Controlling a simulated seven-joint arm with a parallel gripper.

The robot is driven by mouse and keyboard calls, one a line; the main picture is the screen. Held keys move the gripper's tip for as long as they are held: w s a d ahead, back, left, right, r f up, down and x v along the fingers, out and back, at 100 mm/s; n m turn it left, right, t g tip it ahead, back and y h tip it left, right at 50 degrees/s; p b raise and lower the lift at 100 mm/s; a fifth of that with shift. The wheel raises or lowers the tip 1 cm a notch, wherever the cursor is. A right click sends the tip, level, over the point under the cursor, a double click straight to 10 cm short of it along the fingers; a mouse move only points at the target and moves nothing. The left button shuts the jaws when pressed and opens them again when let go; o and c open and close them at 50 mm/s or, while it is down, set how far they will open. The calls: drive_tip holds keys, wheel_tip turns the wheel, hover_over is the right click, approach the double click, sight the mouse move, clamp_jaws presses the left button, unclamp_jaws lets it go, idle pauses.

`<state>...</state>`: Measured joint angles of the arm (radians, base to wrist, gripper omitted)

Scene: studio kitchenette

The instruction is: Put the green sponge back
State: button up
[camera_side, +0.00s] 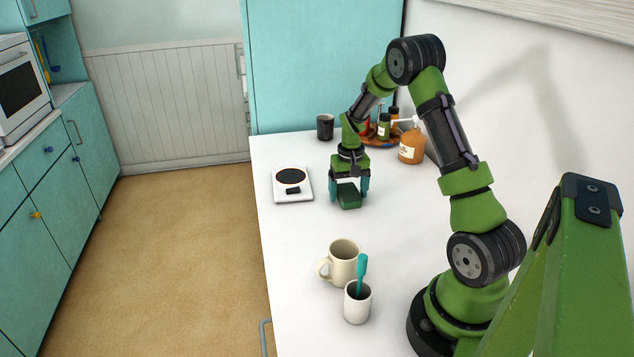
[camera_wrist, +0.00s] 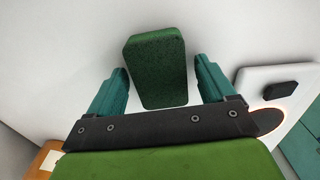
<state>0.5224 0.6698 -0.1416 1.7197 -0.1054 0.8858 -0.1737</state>
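The green sponge (camera_side: 348,196) is a dark green block at the white table top, below my gripper (camera_side: 349,188) in the side view. In the wrist view the sponge (camera_wrist: 156,68) lies between the two teal fingers of my gripper (camera_wrist: 160,66), slightly turned relative to them. A gap shows between the sponge and the right finger; the left fingertip is very close to the sponge's edge, and I cannot tell if it touches. The gripper is open around the sponge. The sponge's underside is hidden.
A white device (camera_side: 305,195) with a round dark plate and a small black block stands left of the sponge. A cream mug (camera_side: 343,262) and a white cup (camera_side: 357,305) with a teal brush are nearer. A black cup (camera_side: 325,126) and an amber bottle (camera_side: 411,146) stand behind.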

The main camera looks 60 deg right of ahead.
sight(348, 191)
drive_tip(key=shift+r, duration=0.1)
wheel_tip(348, 191, up, 12)
drive_tip(key=a+r+n+t, duration=0.1)
drive_tip(key=a+r+t, duration=0.1)
drive_tip(key=a+r, duration=0.65)
drive_tip(key=s+a+r+n+t+y, duration=0.1)
drive_tip(key=s+a+n+t, duration=0.1)
drive_tip(key=s+a, duration=0.4)
drive_tip(key=s+a+r+n+t+y, duration=0.1)
drive_tip(key=s+a, duration=0.5)
drive_tip(key=a, duration=0.9)
drive_tip(key=shift+s+r+n+t, duration=0.3)
drive_tip(key=shift+r+n+t, duration=0.25)
drive_tip(key=shift+t, duration=0.55)
